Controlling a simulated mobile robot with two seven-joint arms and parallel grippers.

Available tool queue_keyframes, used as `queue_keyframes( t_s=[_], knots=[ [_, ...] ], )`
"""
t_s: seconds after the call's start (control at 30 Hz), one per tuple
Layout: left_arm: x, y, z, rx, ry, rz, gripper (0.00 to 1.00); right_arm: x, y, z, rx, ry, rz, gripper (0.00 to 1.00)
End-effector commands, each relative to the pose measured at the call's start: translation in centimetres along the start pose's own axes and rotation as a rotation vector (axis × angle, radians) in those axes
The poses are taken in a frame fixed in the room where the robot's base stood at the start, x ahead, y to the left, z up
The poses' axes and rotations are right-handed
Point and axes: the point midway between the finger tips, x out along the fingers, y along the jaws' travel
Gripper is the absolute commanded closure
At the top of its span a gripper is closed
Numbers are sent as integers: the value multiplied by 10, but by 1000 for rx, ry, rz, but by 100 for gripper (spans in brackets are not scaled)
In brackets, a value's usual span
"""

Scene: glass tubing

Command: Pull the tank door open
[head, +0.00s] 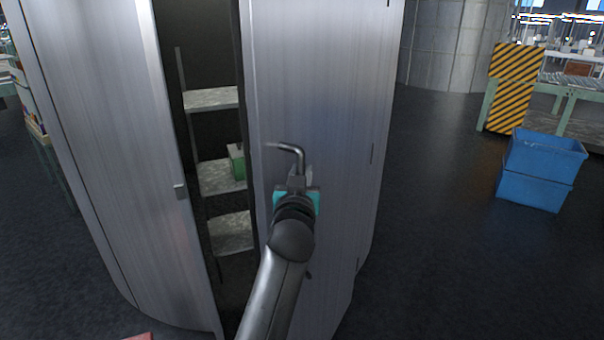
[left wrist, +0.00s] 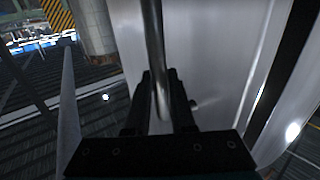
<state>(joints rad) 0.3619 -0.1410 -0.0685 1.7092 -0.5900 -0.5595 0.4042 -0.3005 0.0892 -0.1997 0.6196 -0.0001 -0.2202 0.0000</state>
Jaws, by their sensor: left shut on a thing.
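The tank is a tall silver metal body (head: 100,130) with a dark gap in its front. Its door (head: 325,90) is the brushed metal panel right of the gap, and it stands partly open. The door's bent metal handle (head: 289,149) reaches up above my left gripper (head: 298,178). In the left wrist view my left gripper (left wrist: 160,82) is shut on the handle bar (left wrist: 154,35), which runs between its fingers. The door surface (left wrist: 205,60) lies behind the bar there. My right gripper is not in view.
Inside the gap are several shelves (head: 212,98), with a green object (head: 237,162) on the middle one. Blue bins (head: 541,170) stand on the floor at right, near a yellow-and-black striped barrier (head: 513,80). The dark floor (head: 435,220) between door and bins is clear.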

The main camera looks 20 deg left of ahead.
Motion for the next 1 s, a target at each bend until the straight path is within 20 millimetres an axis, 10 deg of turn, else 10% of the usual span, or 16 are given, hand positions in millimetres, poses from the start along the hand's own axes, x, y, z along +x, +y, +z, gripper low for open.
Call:
queue_keyframes(
  t_s=[0.37, 0.4, 0.67, 1.0],
  knots=[
    [0, 1, -2, -1, 6, 2, 100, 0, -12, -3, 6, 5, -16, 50],
    [0, 1, -2, -1, 6, 2, 77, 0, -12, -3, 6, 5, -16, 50],
    [0, 0, -1, -1, 4, 1, 48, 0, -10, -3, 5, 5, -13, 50],
    [0, 0, -7, -2, 4, 0, 48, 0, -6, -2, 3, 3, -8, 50]
  ],
)
